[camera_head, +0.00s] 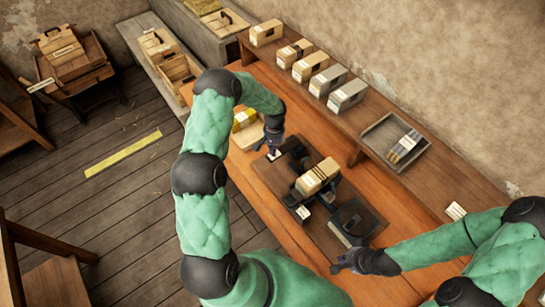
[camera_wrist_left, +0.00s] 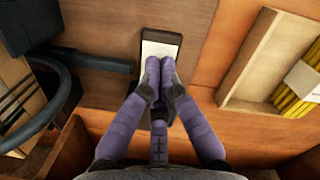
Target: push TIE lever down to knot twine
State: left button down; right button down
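A dark block with a blank-looking white plate (camera_wrist_left: 160,50) shows in the left wrist view; I take it for the TIE lever, but no lettering is readable. My left gripper (camera_wrist_left: 159,72) has its fingertips together, empty, over the plate's near end; contact is not certain. In the head view my left gripper (camera_head: 272,150) is at the left end of the dark press (camera_head: 268,180). A wrapped tan bundle (camera_head: 318,177) sits in the middle of the press. My right gripper (camera_head: 343,265) is low beside the press's near right end; its fingers are too small to judge.
A shelf (camera_head: 372,113) behind the press holds several wrapped bundles (camera_head: 348,94) and a tray (camera_head: 368,138). A yellow item (camera_head: 243,120) lies beside my left arm. A dark bar (camera_wrist_left: 100,64) and curved rim (camera_wrist_left: 62,90) are left of the plate.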

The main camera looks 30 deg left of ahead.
aim_at(336, 261)
dwell(0.3)
